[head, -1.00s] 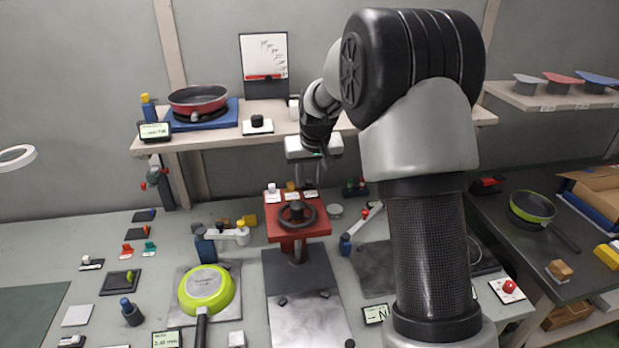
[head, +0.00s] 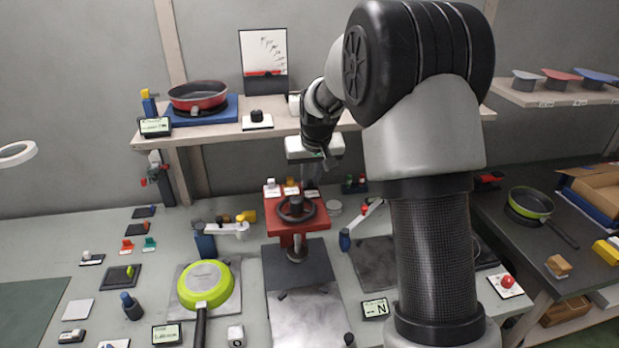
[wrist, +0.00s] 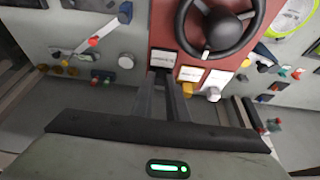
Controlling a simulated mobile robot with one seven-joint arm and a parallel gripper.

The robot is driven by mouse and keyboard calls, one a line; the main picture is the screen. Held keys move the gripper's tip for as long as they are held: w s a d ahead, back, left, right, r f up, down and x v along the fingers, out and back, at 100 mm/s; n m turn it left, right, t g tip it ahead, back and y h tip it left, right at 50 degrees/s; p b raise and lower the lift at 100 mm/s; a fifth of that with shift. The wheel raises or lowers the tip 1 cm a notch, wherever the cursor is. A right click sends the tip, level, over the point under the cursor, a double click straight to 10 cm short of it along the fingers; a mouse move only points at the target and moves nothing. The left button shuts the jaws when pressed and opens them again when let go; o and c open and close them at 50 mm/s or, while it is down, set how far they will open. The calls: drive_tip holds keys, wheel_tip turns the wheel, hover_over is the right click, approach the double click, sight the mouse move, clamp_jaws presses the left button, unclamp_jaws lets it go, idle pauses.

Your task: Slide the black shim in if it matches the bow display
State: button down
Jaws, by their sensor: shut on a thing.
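The black shim (wrist: 161,70) is at the end of the row of labelled shims on the red press (head: 290,222); a yellow shim (wrist: 190,74) and a white shim (wrist: 213,88) sit beside it. My gripper (wrist: 168,80) reaches down to the black shim and is shut on it, with the fingers partly hiding it. In the head view my gripper (head: 311,180) is at the press's back right. A green display (head: 166,334) stands on the bench by the upturned green pan (head: 206,284); its digits are too blurred to read surely.
The press's black handwheel (head: 296,209) stands just in front of the shims. A second display (head: 155,127) and a red pan (head: 198,96) are on the shelf. A jointed arm with a red part (head: 362,220) stands right of the press.

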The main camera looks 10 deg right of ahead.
drive_tip(key=shift+s, duration=0.5)
drive_tip(key=c, duration=1.7)
unclamp_jaws()
drive_tip(key=shift+r, duration=0.1)
drive_tip(key=v, duration=1.7)
drive_tip(key=shift+s, duration=0.1)
drive_tip(key=shift+r, duration=0.1)
drive_tip(key=s+r+p, duration=0.2)
drive_tip(key=s+r, duration=0.2)
drive_tip(key=s, duration=1.3)
drive_tip(key=shift+t, duration=0.6)
drive_tip(key=s+f, duration=0.1)
drive_tip(key=s, duration=0.3)
drive_tip(key=s+f, duration=0.2)
drive_tip(key=s, duration=0.2)
drive_tip(key=s+f+p, duration=0.1)
drive_tip(key=s, duration=0.3)
drive_tip(key=shift+s+f, duration=0.15)
drive_tip(key=shift+f, duration=0.2)
